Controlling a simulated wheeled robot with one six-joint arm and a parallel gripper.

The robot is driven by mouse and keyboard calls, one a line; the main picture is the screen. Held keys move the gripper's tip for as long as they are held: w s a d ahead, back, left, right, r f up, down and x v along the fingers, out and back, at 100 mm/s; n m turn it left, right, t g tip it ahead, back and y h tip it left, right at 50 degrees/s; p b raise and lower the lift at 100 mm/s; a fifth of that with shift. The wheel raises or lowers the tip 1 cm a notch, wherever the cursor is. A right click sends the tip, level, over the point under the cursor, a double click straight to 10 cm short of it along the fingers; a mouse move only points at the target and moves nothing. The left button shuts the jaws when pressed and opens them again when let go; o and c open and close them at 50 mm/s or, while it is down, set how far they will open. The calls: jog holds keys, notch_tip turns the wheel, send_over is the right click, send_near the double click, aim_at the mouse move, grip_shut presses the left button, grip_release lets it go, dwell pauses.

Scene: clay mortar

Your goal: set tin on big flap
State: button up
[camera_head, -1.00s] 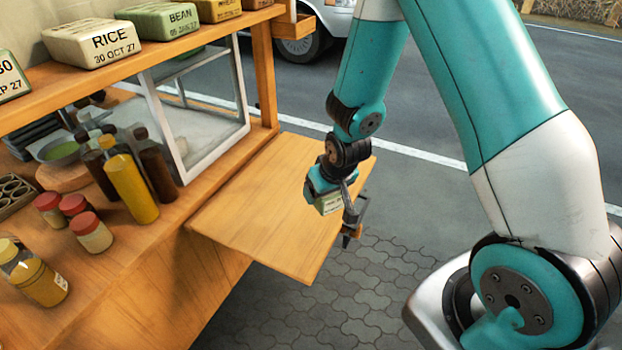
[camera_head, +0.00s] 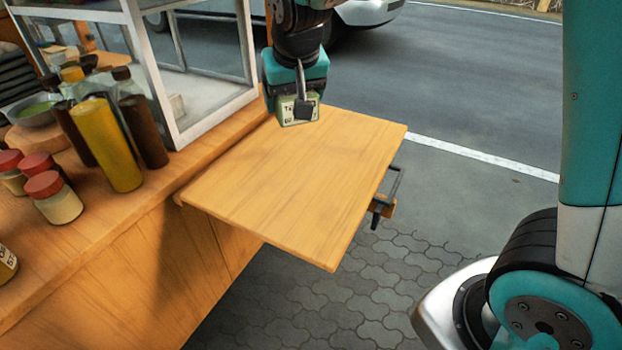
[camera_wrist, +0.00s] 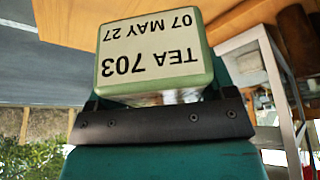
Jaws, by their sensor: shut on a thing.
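The tin (camera_head: 287,110) is a pale green block with a cream label; in the wrist view the tin (camera_wrist: 155,60) reads "TEA 703 07 MAY 27" upside down. My gripper (camera_head: 303,108) is shut on it. It holds the tin at the far end of the big flap, close to the glass case. The big flap (camera_head: 290,190) is a bare, flat wooden board sticking out from the stall's side. I cannot tell whether the tin touches it. Wood also shows behind the tin in the wrist view.
A white-framed glass case (camera_head: 190,75) stands left of the flap. Sauce bottles (camera_head: 106,140) and red-lidded jars (camera_head: 52,197) stand on the counter (camera_head: 95,235). A metal bracket (camera_head: 388,195) hangs at the flap's right edge. Paving and road lie beyond.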

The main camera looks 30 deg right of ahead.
aim_at(292, 189)
jog(key=shift+s+a+r+b, duration=0.4)
jog(key=shift+s+a+b, duration=0.1)
jog(key=shift+a+b, duration=0.15)
jog(key=shift+s+f, duration=0.1)
jog(key=shift+s, duration=0.05)
notch_tip(292, 189, down, 19)
jog(key=shift+f+b, duration=0.1)
jog(key=shift+b, duration=1.05)
jog(key=shift+f, duration=0.15)
jog(key=o, duration=1)
jog(key=shift+c, duration=0.2)
jog(key=d+p+v, duration=0.1)
jog(key=v, duration=1.1)
jog(key=s+a+r+n+g+y, duration=0.2)
jog(key=s+n, duration=0.2)
jog(key=s, duration=0.6)
jog(key=s+a+r+n+g+y, duration=0.2)
jog(key=s+a+r+n+y, duration=0.1)
jog(key=s, duration=0.7)
jog(key=shift+s+n+g, duration=0.15)
jog(key=shift+n+g, duration=0.15)
jog(key=shift+n, duration=0.5)
jog(key=shift+a+r, duration=0.1)
